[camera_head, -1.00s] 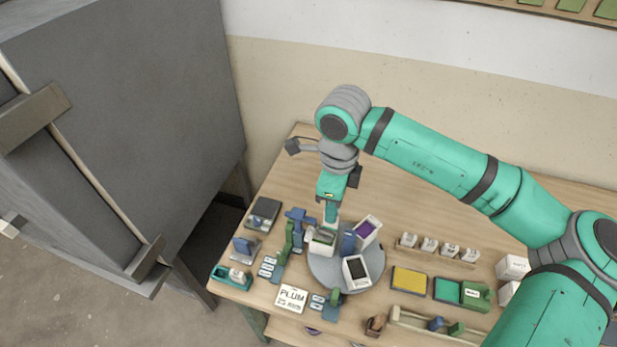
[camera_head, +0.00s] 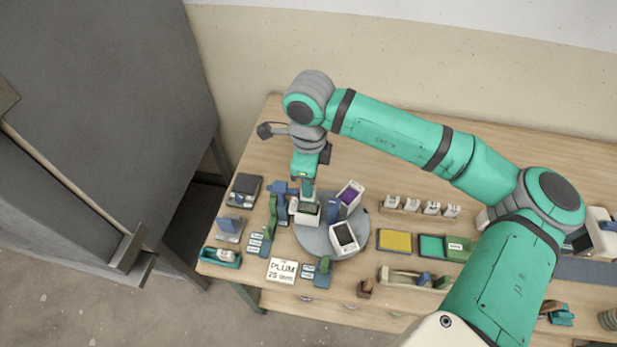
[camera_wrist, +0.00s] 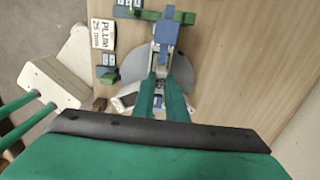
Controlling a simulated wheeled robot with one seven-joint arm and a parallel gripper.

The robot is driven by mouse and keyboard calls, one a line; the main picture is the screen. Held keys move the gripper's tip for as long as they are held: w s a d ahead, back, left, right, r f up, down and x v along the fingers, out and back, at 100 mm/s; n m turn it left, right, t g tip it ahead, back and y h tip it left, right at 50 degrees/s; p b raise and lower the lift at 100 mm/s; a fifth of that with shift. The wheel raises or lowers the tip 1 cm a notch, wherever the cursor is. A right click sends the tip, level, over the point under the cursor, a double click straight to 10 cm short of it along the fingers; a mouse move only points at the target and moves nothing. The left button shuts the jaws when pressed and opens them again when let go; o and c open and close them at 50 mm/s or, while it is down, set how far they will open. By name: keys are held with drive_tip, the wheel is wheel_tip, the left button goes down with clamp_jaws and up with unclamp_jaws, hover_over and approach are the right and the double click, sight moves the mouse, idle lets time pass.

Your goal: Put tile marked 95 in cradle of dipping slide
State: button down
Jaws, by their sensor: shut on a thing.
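My gripper (camera_head: 307,199) is shut, fingers pointing down, over the left white bucket (camera_head: 306,218) on the grey turntable (camera_head: 314,243). In the wrist view its green fingers (camera_wrist: 161,88) close on a small pale blue-grey thing, mostly hidden between them. I cannot read a 95 on it or on any tile. A blue stand (camera_head: 283,190) rises just left of the turntable, with a green upright (camera_head: 270,210) beside it. A blue sliding part (camera_wrist: 166,34) shows just beyond the fingers in the wrist view. I cannot tell for sure which piece is the cradle.
The turntable also carries a purple-filled bucket (camera_head: 350,194) and a dark-filled bucket (camera_head: 344,237). A PLUM 25 mm card (camera_head: 282,270) lies in front. A yellow pad (camera_head: 394,241), a green tray (camera_head: 432,246) and a row of white blocks (camera_head: 411,206) stand right. The back table is clear.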

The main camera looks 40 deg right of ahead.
drive_tip(key=shift+f, duration=0.3)
drive_tip(key=shift+a, duration=0.1)
idle(0.4)
drive_tip(key=c, duration=1.7)
unclamp_jaws()
drive_tip(key=shift+r, duration=3.55)
